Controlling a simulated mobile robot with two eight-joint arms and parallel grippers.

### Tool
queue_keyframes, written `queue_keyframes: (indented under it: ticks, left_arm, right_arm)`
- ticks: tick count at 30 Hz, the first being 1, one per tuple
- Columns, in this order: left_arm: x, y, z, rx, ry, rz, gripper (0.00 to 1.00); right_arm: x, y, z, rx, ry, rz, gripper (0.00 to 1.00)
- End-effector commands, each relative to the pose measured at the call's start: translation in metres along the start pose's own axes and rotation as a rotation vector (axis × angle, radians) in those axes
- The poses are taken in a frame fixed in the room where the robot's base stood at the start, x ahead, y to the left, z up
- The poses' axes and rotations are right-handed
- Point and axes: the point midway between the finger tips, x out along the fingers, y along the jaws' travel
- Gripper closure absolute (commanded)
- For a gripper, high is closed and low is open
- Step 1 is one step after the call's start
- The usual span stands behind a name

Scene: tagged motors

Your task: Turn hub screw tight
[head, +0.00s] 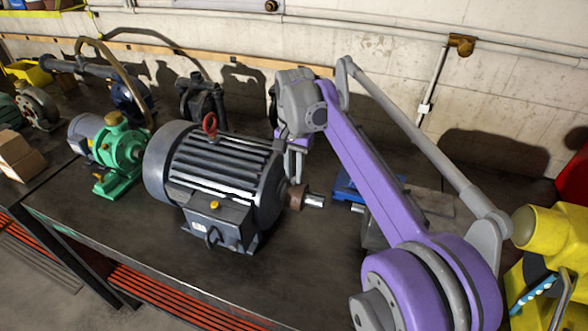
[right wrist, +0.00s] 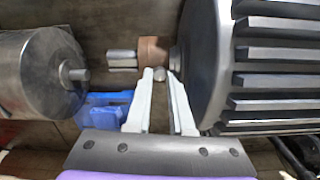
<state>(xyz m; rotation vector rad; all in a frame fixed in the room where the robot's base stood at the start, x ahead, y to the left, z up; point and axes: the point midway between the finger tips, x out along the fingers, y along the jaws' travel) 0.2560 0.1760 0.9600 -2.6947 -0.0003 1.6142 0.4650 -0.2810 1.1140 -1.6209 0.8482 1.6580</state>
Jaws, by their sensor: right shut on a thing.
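The large dark grey motor (head: 215,175) with a red eye bolt stands on the bench, its shaft (head: 315,201) pointing right. A brown hub (head: 295,196) sits on the shaft beside the motor's end face. The hub also shows in the right wrist view (right wrist: 152,50). A small silver screw head (right wrist: 161,74) shows below the hub in that view. My right gripper (right wrist: 161,78) is shut on this screw, its two pale fingers on either side of it. My left gripper is not in view.
A green pump (head: 118,155) stands left of the motor. A blue vise (head: 345,188) is right of the shaft, partly behind my arm. A metal cylinder (right wrist: 40,75) is left of the fingers in the wrist view. The bench front (head: 150,228) is clear.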

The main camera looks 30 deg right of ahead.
Motion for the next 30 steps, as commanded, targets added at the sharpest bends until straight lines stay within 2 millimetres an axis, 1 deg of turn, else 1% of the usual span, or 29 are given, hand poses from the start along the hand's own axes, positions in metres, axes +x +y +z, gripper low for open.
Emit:
queue_keyframes:
  ticks: [1,30]
  left_arm:
    - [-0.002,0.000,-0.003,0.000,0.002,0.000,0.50]
    - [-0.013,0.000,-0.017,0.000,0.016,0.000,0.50]
  right_arm:
    - [-0.003,0.000,-0.001,0.043,0.002,-0.002,1.00]
    - [-0.003,0.000,0.000,0.964,0.000,-0.006,1.00]
